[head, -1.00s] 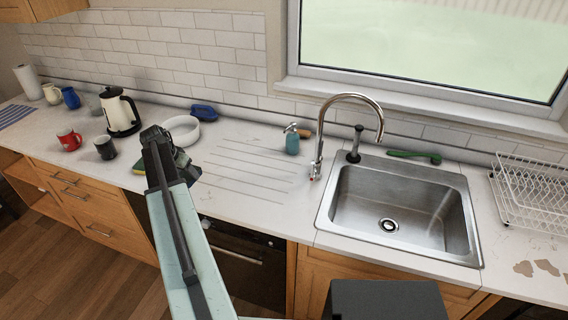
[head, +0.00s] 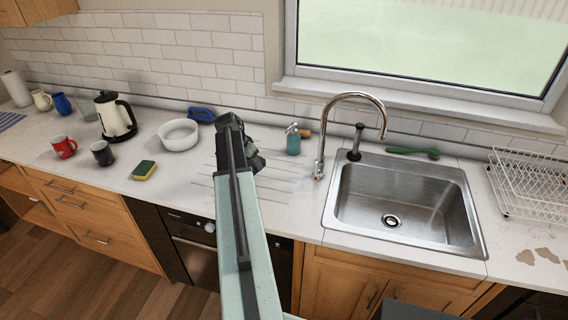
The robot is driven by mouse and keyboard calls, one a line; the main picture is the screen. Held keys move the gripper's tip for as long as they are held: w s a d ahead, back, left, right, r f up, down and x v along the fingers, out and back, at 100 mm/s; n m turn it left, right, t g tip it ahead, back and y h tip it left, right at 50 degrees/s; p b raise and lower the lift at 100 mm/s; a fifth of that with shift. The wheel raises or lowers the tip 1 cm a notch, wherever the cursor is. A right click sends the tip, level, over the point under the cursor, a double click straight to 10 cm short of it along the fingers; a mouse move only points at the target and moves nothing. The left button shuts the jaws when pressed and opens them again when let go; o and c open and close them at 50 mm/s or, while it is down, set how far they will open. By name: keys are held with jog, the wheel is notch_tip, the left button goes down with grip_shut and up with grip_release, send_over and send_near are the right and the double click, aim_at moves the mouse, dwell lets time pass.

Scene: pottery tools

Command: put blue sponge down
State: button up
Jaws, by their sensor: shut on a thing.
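My gripper (head: 252,158) is above the counter (head: 205,208), between the white bowl and the soap bottle. My own arm reaches up from the bottom and covers most of the gripper. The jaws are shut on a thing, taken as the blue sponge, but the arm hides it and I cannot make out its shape. A green and yellow sponge (head: 144,170) lies on the counter to the left, apart from the gripper.
A white bowl (head: 179,136), a blue brush-like object (head: 201,114) and a teal soap bottle (head: 293,141) stand near. A kettle (head: 114,117), a red mug (head: 64,147) and a dark mug (head: 102,153) are left. The sink (head: 405,205) is right. Ridged counter around the arm is clear.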

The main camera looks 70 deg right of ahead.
jog(key=s+d, duration=0.2)
jog(key=d, duration=0.2)
jog(key=s+d+f+b, duration=0.1)
jog(key=s+d, duration=0.1)
jog(key=d, duration=0.2)
jog(key=s+d, duration=0.3)
jog(key=d, duration=0.1)
jog(key=shift+d+f, duration=0.15)
jog(key=shift+d, duration=0.25)
jog(key=shift+s+d+f+b, duration=0.1)
jog(key=shift+s+d+b, duration=0.2)
jog(key=shift+d, duration=0.2)
notch_tip(320, 180, down, 4)
jog(key=b, duration=0.4)
jog(key=shift+a, duration=0.1)
jog(key=o, duration=0.7)
jog(key=shift+o, duration=0.2)
jog(key=shift+r, duration=0.2)
jog(key=p+v, duration=1.1)
jog(key=v, duration=0.1)
jog(key=shift+r+p, duration=0.2)
jog(key=shift+p, duration=0.2)
